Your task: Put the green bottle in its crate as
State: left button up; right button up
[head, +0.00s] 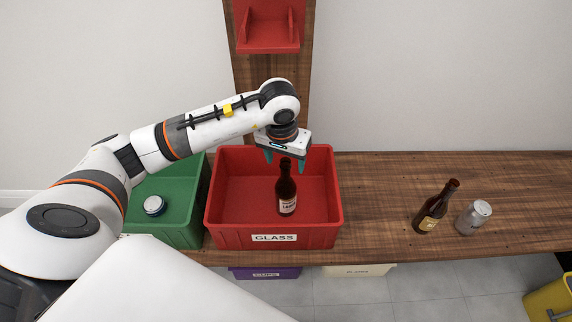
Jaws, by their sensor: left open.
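A dark brown bottle (287,193) with a pale label stands upright inside the red crate (226,234) marked GLASS. My left gripper (286,157) is open above the back of that crate, its teal fingers spread on either side of the bottle's top in the picture. I cannot tell how far above the bottle it is. A second dark bottle (433,211), brown-looking with a yellowish label, is on the wooden counter to the right and looks tilted in this view. Neither bottle looks clearly green. My right gripper is not in view.
A silver can (474,218) stands beside the second bottle. A green crate (185,232), left of the red one, holds a can (154,205). A red shelf (268,42) is on the wall post above. The wooden counter (375,185) is clear between crate and second bottle.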

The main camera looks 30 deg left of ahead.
pick_arm(q)
jog(key=r, duration=0.4)
jog(key=s+r+p, duration=0.1)
jog(key=r, duration=0.1)
jog(key=shift+d+r, duration=0.1)
jog(key=shift+r, duration=0.3)
jog(key=shift+s+r, duration=0.1)
jog(key=shift+r, duration=0.4)
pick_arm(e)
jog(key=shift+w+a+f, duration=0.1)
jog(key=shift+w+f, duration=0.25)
